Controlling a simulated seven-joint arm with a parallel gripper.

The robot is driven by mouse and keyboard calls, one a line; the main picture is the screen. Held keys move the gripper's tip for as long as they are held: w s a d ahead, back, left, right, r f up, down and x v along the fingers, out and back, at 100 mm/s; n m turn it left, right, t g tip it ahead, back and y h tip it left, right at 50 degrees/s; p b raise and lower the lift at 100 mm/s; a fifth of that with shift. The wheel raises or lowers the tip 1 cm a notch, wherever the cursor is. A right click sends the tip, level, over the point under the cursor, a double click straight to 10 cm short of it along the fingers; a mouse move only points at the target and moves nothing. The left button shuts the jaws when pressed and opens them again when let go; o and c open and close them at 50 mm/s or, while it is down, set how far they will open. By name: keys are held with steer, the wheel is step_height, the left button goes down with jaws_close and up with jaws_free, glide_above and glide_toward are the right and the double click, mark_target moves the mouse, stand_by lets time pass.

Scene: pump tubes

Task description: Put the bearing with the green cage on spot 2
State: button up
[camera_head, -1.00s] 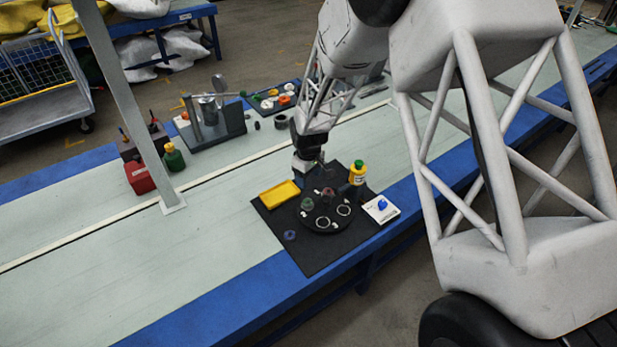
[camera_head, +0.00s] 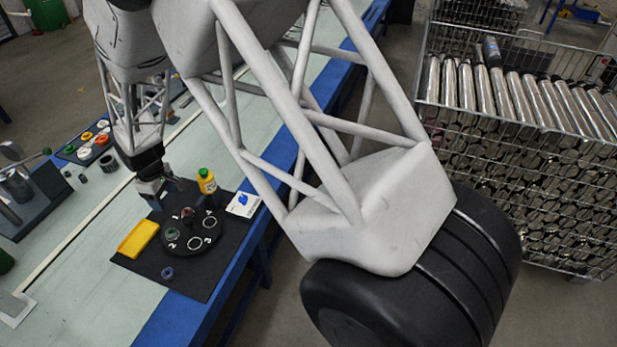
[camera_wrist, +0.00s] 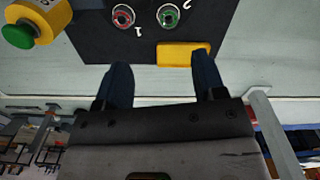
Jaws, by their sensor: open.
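The bearing with the green cage (camera_head: 171,234) sits on the black round plate (camera_head: 185,250) beside the mark 2, and it appears to be on spot 2. In the wrist view the green-caged bearing (camera_wrist: 168,16) lies next to the printed 2. A red-caged bearing (camera_wrist: 123,16) sits by the mark 1; it also shows in the head view (camera_head: 187,213). My gripper (camera_head: 157,196) is open and empty, behind the plate and above the mat's far side. Its two fingers (camera_wrist: 160,72) show apart in the wrist view, away from both bearings.
A yellow tray (camera_head: 138,239) and a blue ring (camera_head: 167,272) lie on the black mat (camera_head: 195,283). Two ring-marked spots on the plate look empty.

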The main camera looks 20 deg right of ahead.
steer(key=s+d+r+m+t, duration=0.1)
steer(key=s+d+r+m, duration=0.2)
steer(key=s+d+r, duration=0.55)
steer(key=s+d+r+m, duration=0.2)
steer(key=s+d+r, duration=0.3)
steer(key=d+r, duration=0.6)
steer(key=s+d+r+m, duration=0.2)
steer(key=s+d+r, duration=0.1)
steer(key=s, duration=0.5)
steer(key=s+d+r+m+t, duration=0.1)
steer(key=s+d+r+m, duration=0.1)
steer(key=s, duration=0.6)
steer(key=s+d+r+m, duration=0.2)
steer(key=s+d+r, duration=0.2)
steer(key=s, duration=0.4)
steer(key=shift+d, duration=0.25)
steer(key=shift+w, duration=0.15)
